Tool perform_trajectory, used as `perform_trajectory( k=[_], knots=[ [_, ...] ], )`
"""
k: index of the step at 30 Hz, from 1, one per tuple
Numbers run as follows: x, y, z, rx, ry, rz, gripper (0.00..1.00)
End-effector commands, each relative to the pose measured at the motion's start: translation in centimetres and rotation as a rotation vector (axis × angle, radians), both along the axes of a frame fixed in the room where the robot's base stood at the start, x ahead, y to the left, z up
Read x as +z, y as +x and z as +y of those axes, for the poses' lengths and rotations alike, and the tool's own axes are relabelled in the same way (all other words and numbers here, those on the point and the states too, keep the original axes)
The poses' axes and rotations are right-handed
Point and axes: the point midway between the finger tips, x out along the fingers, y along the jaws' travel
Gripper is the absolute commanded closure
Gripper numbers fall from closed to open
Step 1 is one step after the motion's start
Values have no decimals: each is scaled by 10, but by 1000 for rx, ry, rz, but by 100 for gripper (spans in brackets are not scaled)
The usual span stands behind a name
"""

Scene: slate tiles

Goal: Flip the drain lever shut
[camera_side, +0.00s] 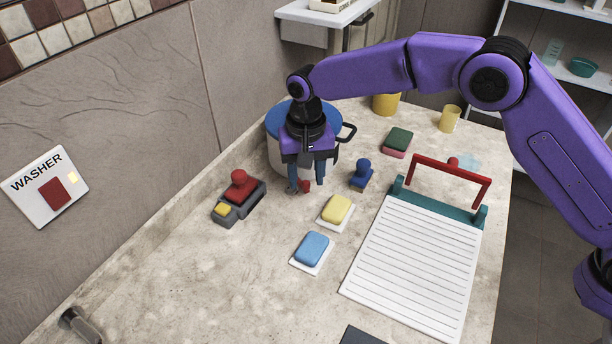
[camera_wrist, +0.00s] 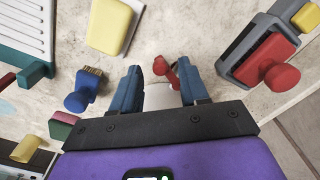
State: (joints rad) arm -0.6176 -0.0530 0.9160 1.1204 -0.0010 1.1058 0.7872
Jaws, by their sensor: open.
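A pot with a blue lid (camera_side: 276,121) and pale body stands at the back of the counter, partly hidden by my gripper. A small red lever (camera_side: 305,186) shows low at its front. The red lever (camera_wrist: 164,68) also shows in the wrist view, with a rounded knob and a short arm. My gripper (camera_side: 307,187) points down in front of the pot. Its two blue fingers (camera_wrist: 158,68) are apart, one on each side of the lever. Nothing is gripped. I cannot tell whether a finger touches the lever.
A grey device with a red knob (camera_side: 239,185) sits left of my gripper. A yellow sponge (camera_side: 337,209) and blue sponge (camera_side: 312,250) lie in front. A ridged white board (camera_side: 415,265) with a red handle occupies the right.

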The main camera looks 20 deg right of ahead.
Motion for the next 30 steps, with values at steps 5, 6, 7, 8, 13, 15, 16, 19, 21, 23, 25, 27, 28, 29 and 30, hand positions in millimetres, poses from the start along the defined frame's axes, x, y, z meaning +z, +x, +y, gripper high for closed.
perform_trajectory(
  k=[5,6,7,8,13,15,16,19,21,23,25,27,28,29,30],
  knots=[
    [-9,0,0,0,0,0,56],
    [-10,0,0,0,0,0,56],
    [-10,0,0,0,0,-1,56],
    [-10,0,0,0,0,-1,56],
    [-10,0,0,0,1,-1,56],
    [-10,0,0,0,1,-1,78],
    [-10,0,0,0,1,-1,88],
    [-10,0,0,0,1,-1,100],
    [-10,0,0,0,1,-1,100],
    [-10,0,0,3,1,-1,100],
    [-9,0,0,12,1,-1,100],
    [-9,1,-1,27,1,-1,100],
    [-9,1,-2,37,1,-1,100],
    [-9,1,-2,49,2,-1,100],
    [-9,1,-3,66,2,-1,100]
  ],
)
